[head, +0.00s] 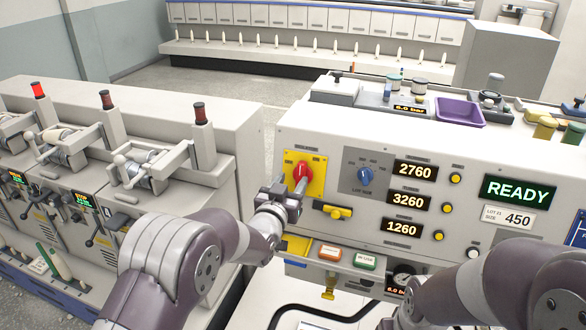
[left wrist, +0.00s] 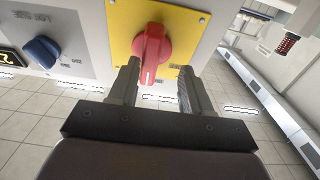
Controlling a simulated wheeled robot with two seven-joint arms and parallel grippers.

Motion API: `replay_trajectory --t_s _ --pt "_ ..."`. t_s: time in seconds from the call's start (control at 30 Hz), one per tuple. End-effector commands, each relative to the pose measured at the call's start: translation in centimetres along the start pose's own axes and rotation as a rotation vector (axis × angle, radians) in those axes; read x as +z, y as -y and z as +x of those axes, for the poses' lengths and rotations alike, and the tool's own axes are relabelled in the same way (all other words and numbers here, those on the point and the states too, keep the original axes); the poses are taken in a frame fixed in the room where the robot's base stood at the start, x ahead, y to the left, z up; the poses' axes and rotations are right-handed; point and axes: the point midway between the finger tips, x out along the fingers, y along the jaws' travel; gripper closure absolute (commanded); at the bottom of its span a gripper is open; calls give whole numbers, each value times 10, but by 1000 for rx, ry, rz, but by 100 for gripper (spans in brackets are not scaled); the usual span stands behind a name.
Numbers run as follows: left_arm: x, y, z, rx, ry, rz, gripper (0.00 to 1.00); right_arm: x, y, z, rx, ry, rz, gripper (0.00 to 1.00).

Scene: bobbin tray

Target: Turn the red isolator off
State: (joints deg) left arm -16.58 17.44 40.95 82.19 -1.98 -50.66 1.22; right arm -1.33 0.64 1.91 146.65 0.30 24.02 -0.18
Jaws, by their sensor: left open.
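The red isolator (head: 303,171) is a rotary handle on a yellow plate (head: 318,162) at the upper left of the white control panel. In the left wrist view the red handle (left wrist: 152,52) stands out from the yellow plate (left wrist: 188,35), with a pale line along its grip. My left gripper (head: 297,190) is at the isolator, just below and in front of it. In the left wrist view its open fingers (left wrist: 158,85) stand on either side of the handle's near end, with gaps visible. My right arm shows at the lower right; its gripper is out of view.
Beside the isolator are a blue selector knob (head: 364,176) and a yellow handle (head: 334,211) below. The panel has lit displays and a READY screen (head: 517,190). Red (head: 330,252) and green (head: 362,262) buttons sit lower down. Winding machines (head: 225,150) stand close on the left.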

Motion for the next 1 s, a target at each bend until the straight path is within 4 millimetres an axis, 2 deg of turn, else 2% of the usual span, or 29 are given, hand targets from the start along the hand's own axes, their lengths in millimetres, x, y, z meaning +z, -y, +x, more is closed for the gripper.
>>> replay_trajectory --t_s 0.03,0.2,0.47,0.5,0.57,0.6,0.63,1.0 --pt "-3 0 8 0 0 0 53 -1 0 -7 0 0 0 57" --pt "-1 0 22 -1 1 0 53 -1 0 -11 0 0 0 57" --pt "0 1 25 -2 1 -1 53 -1 0 -10 0 0 0 57" --pt "0 1 24 -2 1 -1 60 -1 0 -10 0 0 0 57" --pt "0 1 24 -2 1 -1 79 -1 0 -10 0 0 0 57" --pt "0 1 24 -3 1 -1 92 -1 0 -10 0 0 0 57" --pt "0 1 24 -3 1 -1 100 -1 0 -10 0 0 0 57" --pt "0 1 24 -5 -2 -14 100 -1 0 -6 0 0 0 57"
